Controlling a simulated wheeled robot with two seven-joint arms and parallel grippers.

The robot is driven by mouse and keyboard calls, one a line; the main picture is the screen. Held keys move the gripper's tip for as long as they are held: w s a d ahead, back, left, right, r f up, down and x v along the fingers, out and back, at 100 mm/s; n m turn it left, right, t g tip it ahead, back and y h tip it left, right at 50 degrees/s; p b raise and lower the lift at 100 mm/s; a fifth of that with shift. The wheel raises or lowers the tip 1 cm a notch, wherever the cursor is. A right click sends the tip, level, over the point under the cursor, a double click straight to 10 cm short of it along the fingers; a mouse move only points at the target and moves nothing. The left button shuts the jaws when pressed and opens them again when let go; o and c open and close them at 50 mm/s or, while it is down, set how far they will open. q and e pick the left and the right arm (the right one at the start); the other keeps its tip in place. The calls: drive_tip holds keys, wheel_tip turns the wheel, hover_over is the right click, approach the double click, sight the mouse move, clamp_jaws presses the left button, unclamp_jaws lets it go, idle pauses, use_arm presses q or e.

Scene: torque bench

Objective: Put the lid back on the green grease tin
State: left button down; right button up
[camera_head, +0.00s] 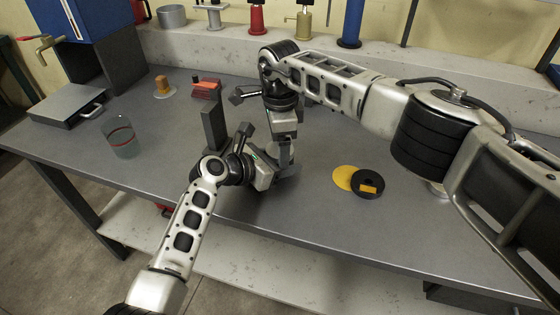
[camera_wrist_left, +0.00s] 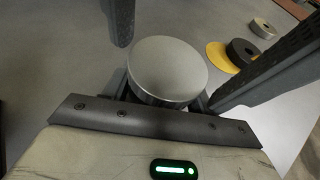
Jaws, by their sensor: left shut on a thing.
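A round, smooth grey metal disc (camera_wrist_left: 167,68), which looks like the lid, fills the middle of the left wrist view. No green wall of the tin shows, and I cannot tell whether the disc sits on the tin. My left gripper (camera_head: 283,168) is shut on the round piece just above the bench, its fingers mostly hidden beneath the disc. My right gripper (camera_head: 282,146) points down over the same spot. Its two dark fingers stand wide apart around the disc in the left wrist view, with a gap on the left. The head view mostly hides this behind my wrists.
A yellow disc (camera_head: 345,178) and a black ring (camera_head: 368,187) lie to the right. A glass jar (camera_head: 121,139) and a flat grey case (camera_head: 68,105) are at left. The front middle bench is clear.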

drive_tip(key=shift+s+f, duration=0.1)
drive_tip(key=shift+r, duration=2.3)
drive_tip(key=shift+c, duration=0.2)
drive_tip(key=shift+r, duration=0.1)
drive_tip(key=shift+c, duration=1.1)
wheel_tip(320, 180, up, 4)
drive_tip(key=shift+f+m, duration=0.1)
drive_tip(key=shift+m, duration=0.5)
drive_tip(key=shift+f, duration=0.1)
drive_tip(key=shift+f, duration=3.95)
